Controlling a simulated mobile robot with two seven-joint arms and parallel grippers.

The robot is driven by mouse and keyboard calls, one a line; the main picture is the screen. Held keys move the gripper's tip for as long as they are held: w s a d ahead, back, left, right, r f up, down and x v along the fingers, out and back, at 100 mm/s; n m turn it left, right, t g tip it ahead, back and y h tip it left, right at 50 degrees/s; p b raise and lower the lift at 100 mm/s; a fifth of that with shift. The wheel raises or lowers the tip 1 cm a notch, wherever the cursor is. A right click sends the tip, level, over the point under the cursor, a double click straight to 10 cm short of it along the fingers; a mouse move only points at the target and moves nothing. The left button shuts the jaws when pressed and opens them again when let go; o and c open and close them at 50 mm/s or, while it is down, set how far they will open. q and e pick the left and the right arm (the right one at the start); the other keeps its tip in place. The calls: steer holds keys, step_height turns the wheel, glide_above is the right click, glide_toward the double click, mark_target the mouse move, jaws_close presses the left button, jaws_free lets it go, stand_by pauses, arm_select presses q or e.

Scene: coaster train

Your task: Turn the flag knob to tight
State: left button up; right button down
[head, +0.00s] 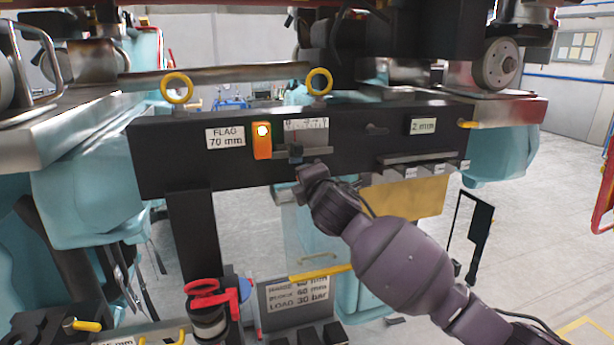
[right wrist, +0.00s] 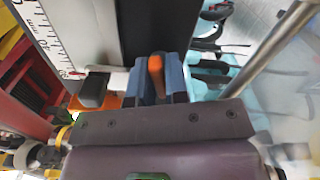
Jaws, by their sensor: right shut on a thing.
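The flag knob (right wrist: 156,72) shows in the right wrist view as a small upright orange piece between two blue-grey fingers. My right gripper (right wrist: 160,88) is shut on it. In the head view the right gripper (head: 296,154) reaches up to the dark panel (head: 350,160), just below the white scale (head: 306,127), and hides the knob. The "FLAG 70 mm" label (head: 225,137) and an orange housing with a lit lamp (head: 263,131) are left of the scale. The knob's turn position cannot be read. My left gripper is not in view.
A black block with an orange part (right wrist: 93,91) sits beside the fingers near the scale (right wrist: 50,35). A red clamp (head: 210,295) stands below left.

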steer(key=shift+m, duration=1.6)
steer(key=c, duration=1.2)
jaws_free()
steer(key=shift+o, duration=0.2)
